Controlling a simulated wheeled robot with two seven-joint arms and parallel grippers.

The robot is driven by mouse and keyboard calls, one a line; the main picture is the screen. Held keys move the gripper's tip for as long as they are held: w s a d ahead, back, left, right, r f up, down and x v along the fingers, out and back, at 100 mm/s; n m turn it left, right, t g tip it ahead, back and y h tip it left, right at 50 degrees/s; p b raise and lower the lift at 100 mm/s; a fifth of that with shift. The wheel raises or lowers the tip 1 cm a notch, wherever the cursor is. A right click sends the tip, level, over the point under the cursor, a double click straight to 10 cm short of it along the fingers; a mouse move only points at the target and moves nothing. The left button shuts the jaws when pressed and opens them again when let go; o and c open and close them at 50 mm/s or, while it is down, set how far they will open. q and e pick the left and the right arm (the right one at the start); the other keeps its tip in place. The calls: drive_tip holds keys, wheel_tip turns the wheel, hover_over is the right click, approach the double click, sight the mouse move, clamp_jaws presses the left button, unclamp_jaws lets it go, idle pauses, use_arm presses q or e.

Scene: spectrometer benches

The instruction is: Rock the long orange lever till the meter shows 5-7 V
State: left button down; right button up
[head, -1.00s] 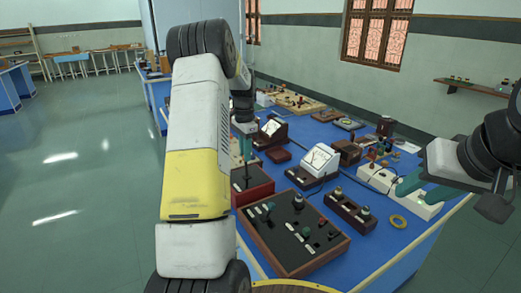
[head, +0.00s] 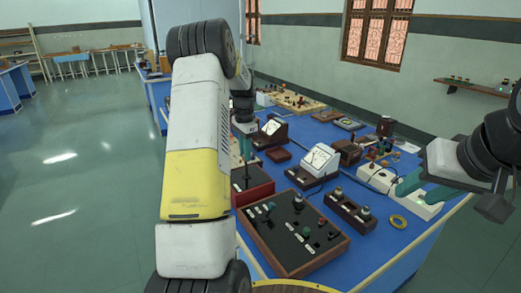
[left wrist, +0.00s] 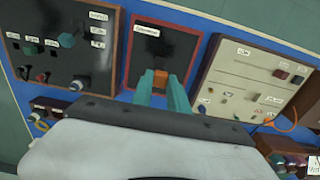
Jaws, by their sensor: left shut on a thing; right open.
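The orange lever (left wrist: 160,79) shows in the left wrist view, on a dark panel (left wrist: 163,42) with a red-brown frame. My left gripper (left wrist: 160,88) is shut on it, a teal finger on each side. In the head view my left gripper (head: 246,150) points down at the red-brown box (head: 255,192); the lever cannot be made out there. Two white-faced meters stand on the bench, one farther back (head: 271,127) and one nearer (head: 320,158). Their needles are too small to read. My right gripper (head: 420,187) is open and empty above the bench's right side.
A wide black panel (head: 290,258) with knobs and switches lies in front. A dark box with terminals (head: 349,211) and a white box (head: 378,178) stand right of it. A yellow ring (head: 398,221) lies on the blue bench top (head: 385,250), whose front right part is clear.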

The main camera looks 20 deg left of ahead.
use_arm(q)
drive_tip(key=shift+w+r, duration=0.1)
drive_tip(key=w+d+f+g+y, duration=0.1)
drive_tip(key=w+d+g+y, duration=0.2)
drive_tip(key=w+d, duration=0.1)
drive_tip(key=shift+w+d+f, duration=0.15)
drive_tip(key=shift+w+f, duration=0.15)
drive_tip(key=shift+f, duration=0.05)
idle(0.5)
idle(0.3)
drive_tip(key=c, duration=1.3)
unclamp_jaws()
drive_tip(key=shift+g, duration=0.3)
drive_tip(key=shift+r, duration=0.1)
drive_tip(key=shift+v, duration=3.8)
